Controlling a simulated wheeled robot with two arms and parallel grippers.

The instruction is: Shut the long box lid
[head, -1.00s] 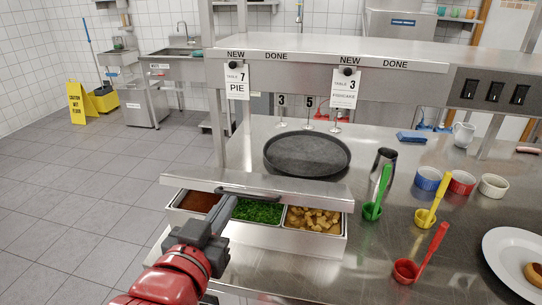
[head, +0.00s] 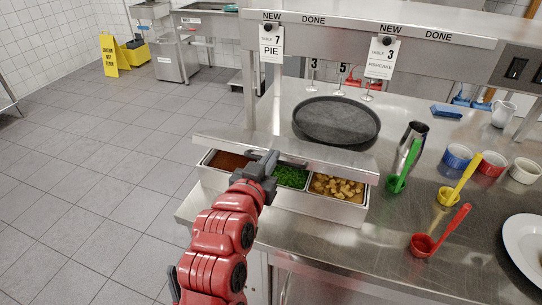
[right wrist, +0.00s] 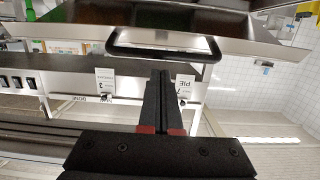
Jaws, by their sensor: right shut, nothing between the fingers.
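The long steel box (head: 325,211) stands at the counter's near left edge, with red, green and yellow-brown food in its compartments. Its long lid (head: 345,164) is raised, leaving the food in view below it. A dark bar handle (head: 294,162) runs along the lid's front; it also shows in the right wrist view (right wrist: 165,53). My right gripper (head: 268,162) is shut and empty at the handle's left part. In the right wrist view, the closed fingers (right wrist: 160,78) point at the handle; whether they touch it is unclear. My left gripper is not in view.
A dark round pan (head: 337,120) lies behind the lid. Green (head: 396,184), yellow (head: 447,199) and red (head: 422,245) ladle cups stand to the right. A steel shelf (head: 350,50) with order tickets spans above. The floor at left is open.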

